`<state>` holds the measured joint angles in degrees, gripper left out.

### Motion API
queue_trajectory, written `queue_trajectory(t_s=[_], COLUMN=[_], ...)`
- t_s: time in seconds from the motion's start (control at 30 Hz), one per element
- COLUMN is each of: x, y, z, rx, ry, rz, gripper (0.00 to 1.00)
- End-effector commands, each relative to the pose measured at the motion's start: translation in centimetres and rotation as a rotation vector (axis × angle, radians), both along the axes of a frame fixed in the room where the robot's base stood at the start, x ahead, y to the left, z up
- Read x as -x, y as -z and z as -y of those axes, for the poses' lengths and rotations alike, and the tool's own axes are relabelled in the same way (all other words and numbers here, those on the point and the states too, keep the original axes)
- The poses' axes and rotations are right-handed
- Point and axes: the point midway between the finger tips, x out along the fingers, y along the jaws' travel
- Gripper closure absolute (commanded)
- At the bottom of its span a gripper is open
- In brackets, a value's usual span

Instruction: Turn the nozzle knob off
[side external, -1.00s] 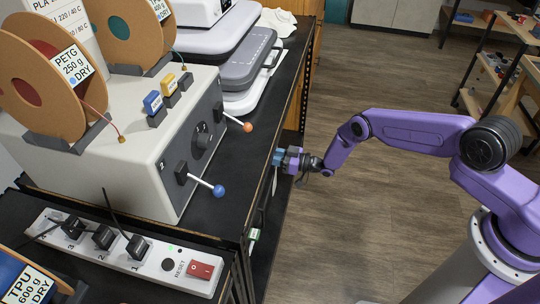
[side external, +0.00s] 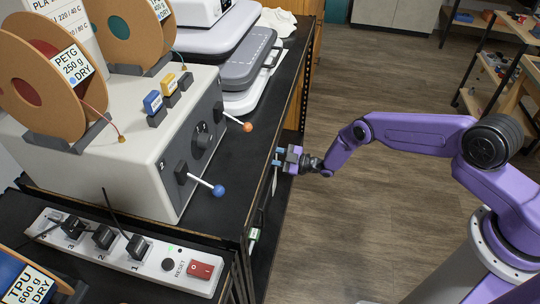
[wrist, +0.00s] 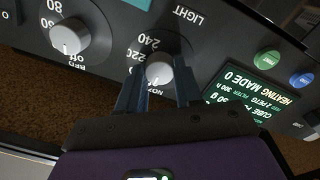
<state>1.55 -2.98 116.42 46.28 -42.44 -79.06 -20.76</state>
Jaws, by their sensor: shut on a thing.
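The nozzle knob (wrist: 159,71) is a small light-grey round knob on a dark control panel in the wrist view. Part of its label and the numbers 220 and 240 show upside down around it. My gripper (wrist: 158,80) has its two dark blue-grey fingers on either side of this knob, shut on it. The fingers cover parts of the scale, and I cannot read the knob's setting clearly. In the side external view my gripper (side external: 279,158) is at the front edge of the black bench, and the knob is hidden there.
A second grey knob (wrist: 69,37) with an Off mark is to the left on the panel. A lit display (wrist: 250,100), a green button (wrist: 267,60) and a blue button (wrist: 302,80) are to the right. A grey dryer box (side external: 130,135) with levers stands on the bench (side external: 225,235).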

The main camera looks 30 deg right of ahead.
Motion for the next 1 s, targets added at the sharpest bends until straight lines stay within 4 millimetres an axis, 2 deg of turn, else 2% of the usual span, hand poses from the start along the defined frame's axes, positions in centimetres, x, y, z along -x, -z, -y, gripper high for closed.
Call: queue_trajectory(t_s=[0.57,0.6,0.67,0.7,1.0], x=[0.12,0.11,0.11,0.1,0.09], y=[0.11,0.12,0.12,0.1,0.06], z=[0.12,0.12,0.12,0.12,0.13], rx=[0.028,0.028,0.028,0.028,0.028], ry=[0.0,0.0,0.0,0.0,0.001], rz=[0.027,0.027,0.027,0.027,0.027], gripper=[0.96,0.62,0.43,0.4,0.4])
